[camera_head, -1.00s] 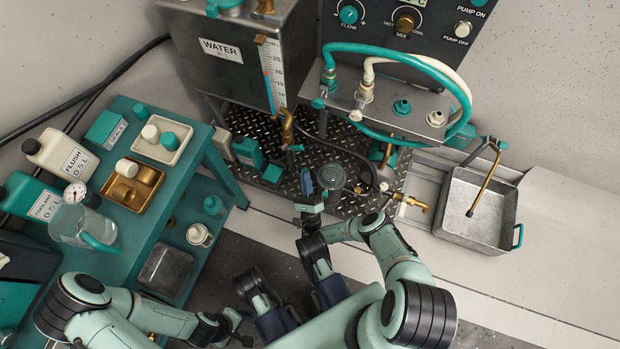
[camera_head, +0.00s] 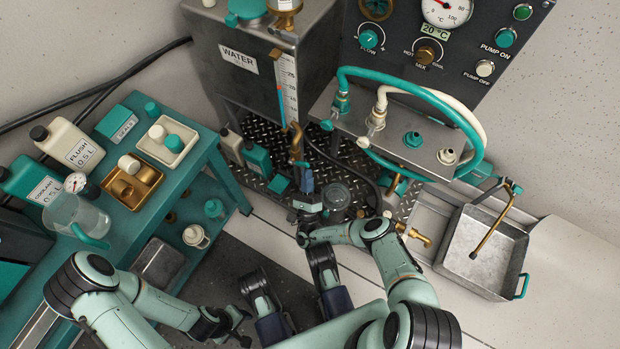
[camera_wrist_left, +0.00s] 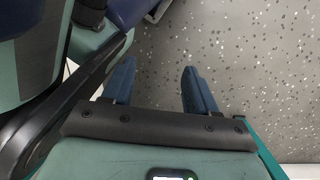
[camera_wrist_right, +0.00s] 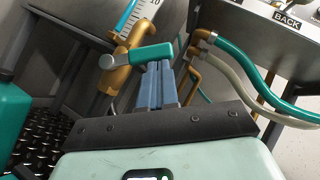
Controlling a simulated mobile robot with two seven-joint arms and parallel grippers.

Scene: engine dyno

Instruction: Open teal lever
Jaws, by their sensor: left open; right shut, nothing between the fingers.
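The teal lever (camera_wrist_right: 152,54) sits on a brass valve (camera_wrist_right: 119,72) under the water tank, with a grey knob at its left. In the right wrist view it runs crosswise just beyond my right fingertips. My right gripper (camera_wrist_right: 158,68) is shut and empty, with its blue fingers pointing at the lever; contact cannot be told. In the head view the brass valve (camera_head: 295,140) hangs below the tank, and my right gripper (camera_head: 306,177) is just below it. My left gripper (camera_wrist_left: 160,85) is open and empty above speckled floor. It is low in the head view (camera_head: 240,322).
The water tank (camera_head: 245,85) stands behind the lever. A steel manifold (camera_head: 390,135) with teal and cream hoses is to the right, and a sink (camera_head: 485,250) is farther right. A teal cart (camera_head: 213,165) with bottles and trays stands left. A teal container (camera_wrist_right: 12,110) is beside the right gripper.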

